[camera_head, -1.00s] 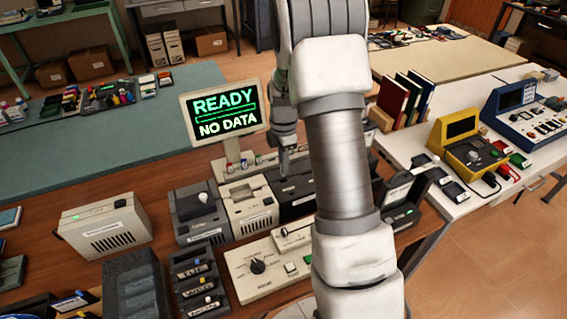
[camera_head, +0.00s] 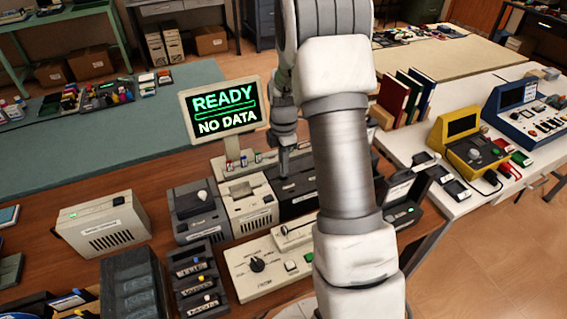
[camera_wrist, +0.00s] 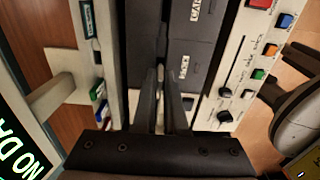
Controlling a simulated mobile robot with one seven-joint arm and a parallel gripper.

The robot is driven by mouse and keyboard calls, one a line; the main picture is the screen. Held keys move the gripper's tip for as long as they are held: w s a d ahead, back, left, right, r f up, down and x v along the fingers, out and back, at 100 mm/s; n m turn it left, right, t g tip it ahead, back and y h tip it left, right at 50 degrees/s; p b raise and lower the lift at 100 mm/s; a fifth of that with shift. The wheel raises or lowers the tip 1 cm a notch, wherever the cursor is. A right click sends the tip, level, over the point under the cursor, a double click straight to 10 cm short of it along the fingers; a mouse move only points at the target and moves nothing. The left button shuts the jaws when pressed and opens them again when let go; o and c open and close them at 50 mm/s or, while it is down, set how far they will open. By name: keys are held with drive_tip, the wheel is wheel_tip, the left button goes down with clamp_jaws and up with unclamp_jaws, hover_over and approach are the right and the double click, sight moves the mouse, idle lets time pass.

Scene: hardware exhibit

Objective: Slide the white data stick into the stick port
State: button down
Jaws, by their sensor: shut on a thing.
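My gripper (camera_head: 284,172) points down at a dark port unit (camera_head: 297,187) behind my arm. In the wrist view my gripper (camera_wrist: 162,78) has its two fingers close together over the dark unit (camera_wrist: 202,45), beside a label that seems to read "STICK" (camera_wrist: 184,67). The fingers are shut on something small.
A monitor (camera_head: 224,107) behind the units reads "READY NO DATA". A cream unit (camera_head: 250,203) and a dark lever unit (camera_head: 197,212) stand left of the port unit. A cream control panel (camera_head: 262,268) lies in front. My arm hides part of the bench.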

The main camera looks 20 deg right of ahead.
drive_tip(key=shift+f, duration=0.15)
idle(0.4)
drive_tip(key=shift+f+b, duration=0.95)
drive_tip(key=shift+f, duration=0.2)
drive_tip(key=c, duration=0.9)
unclamp_jaws()
drive_tip(key=shift+r, duration=0.15)
drive_tip(key=shift+r+p, duration=2.65)
drive_tip(key=shift+r, duration=1.25)
